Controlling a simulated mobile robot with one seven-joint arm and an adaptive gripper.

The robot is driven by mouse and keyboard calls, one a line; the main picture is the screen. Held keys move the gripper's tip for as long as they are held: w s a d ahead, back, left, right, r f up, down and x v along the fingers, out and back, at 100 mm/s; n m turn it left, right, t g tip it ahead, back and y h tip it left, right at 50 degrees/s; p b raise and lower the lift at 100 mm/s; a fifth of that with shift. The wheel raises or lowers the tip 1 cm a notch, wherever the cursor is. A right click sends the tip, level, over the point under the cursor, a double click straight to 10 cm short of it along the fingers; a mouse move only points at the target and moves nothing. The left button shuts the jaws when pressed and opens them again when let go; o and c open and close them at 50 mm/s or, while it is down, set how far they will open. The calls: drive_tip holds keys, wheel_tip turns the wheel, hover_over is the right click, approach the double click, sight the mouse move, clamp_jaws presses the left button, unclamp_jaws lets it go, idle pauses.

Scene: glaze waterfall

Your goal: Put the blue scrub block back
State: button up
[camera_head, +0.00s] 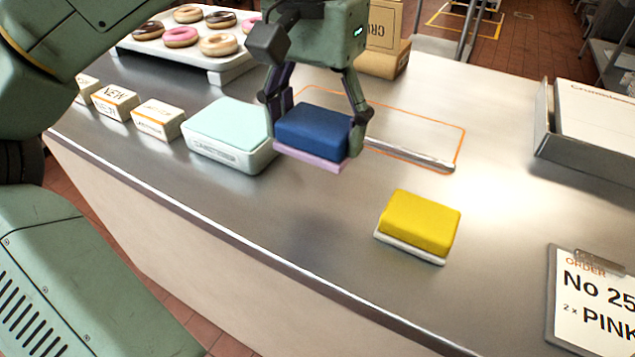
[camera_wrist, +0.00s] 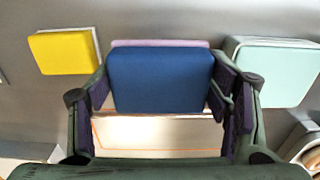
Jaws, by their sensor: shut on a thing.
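The blue scrub block (camera_head: 313,132) has a dark blue top and a pale lilac base. My gripper (camera_head: 312,125) is shut on it, one finger at each side. The block appears held above the steel counter, between a mint block and a yellow block. In the wrist view, the blue block (camera_wrist: 160,80) sits between the fingers (camera_wrist: 160,95), its lilac edge showing at the far side. An orange outlined rectangle (camera_head: 433,122) is marked on the counter behind and right of the block, and my gripper partly hides it.
The mint block (camera_head: 230,122) sits in a white holder at left, close to my gripper. The yellow block (camera_head: 420,222) lies at front right. A donut tray (camera_head: 225,68), small labelled boxes (camera_head: 158,120), a white open box (camera_head: 590,125) and an order clipboard (camera_head: 595,305) surround the area.

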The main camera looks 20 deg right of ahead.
sight(316, 121)
wheel_tip(316, 121, down, 8)
drive_tip(key=shift+f, duration=0.1)
idle(0.4)
drive_tip(key=o, duration=1.2)
drive_tip(key=shift+f, duration=0.1)
wheel_tip(316, 121, up, 12)
drive_tip(key=shift+r+p, duration=0.15)
drive_tip(key=shift+p, duration=0.4)
